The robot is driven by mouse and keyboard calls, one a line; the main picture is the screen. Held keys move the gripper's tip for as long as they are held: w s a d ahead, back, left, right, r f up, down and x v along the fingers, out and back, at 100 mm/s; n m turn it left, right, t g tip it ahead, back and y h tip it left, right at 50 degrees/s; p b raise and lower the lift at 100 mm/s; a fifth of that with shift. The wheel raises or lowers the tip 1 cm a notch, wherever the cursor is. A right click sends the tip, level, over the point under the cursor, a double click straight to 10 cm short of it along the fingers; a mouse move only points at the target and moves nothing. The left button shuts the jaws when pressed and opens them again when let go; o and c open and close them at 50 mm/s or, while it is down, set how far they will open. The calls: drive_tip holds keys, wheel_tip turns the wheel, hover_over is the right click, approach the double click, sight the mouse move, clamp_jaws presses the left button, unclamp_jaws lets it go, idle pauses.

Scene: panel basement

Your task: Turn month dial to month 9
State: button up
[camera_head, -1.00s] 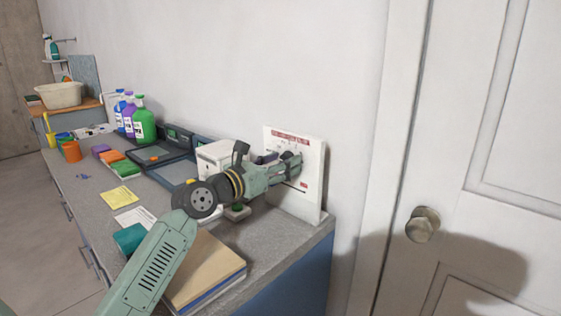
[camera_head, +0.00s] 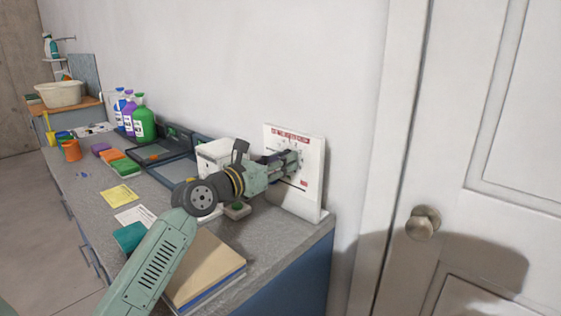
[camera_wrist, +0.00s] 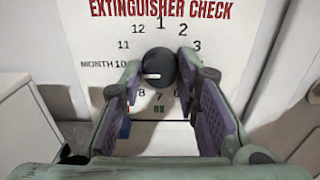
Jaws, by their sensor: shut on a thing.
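The white extinguisher check board (camera_head: 312,185) stands on the right end of the counter against the wall. In the wrist view the board (camera_wrist: 95,45) has a ring of month numbers around a round black month dial (camera_wrist: 160,66). The dial's short white mark lies on its left side, pointing left. The 10 shows left of the dial and the 8 below it; the 9 is hidden behind a finger. My gripper (camera_wrist: 163,75) is shut on the dial, one finger at each side. In the head view my gripper (camera_head: 290,162) covers the board's middle.
A white box (camera_head: 214,157) stands left of the board. A tan book stack (camera_head: 208,265) lies at the counter's front edge. Bottles (camera_head: 143,122) and trays are farther back. A door with a knob (camera_head: 423,223) is at right.

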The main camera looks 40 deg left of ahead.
drive_tip(key=shift+n+b, duration=0.5)
drive_tip(key=shift+n, duration=2.3)
drive_tip(key=shift+r, duration=0.1)
drive_tip(key=o, duration=1.2)
drive_tip(key=shift+s, duration=0.15)
drive_tip(key=s, duration=1.1)
drive_tip(key=shift+s+a, duration=0.35)
drive_tip(key=shift+a, duration=0.05)
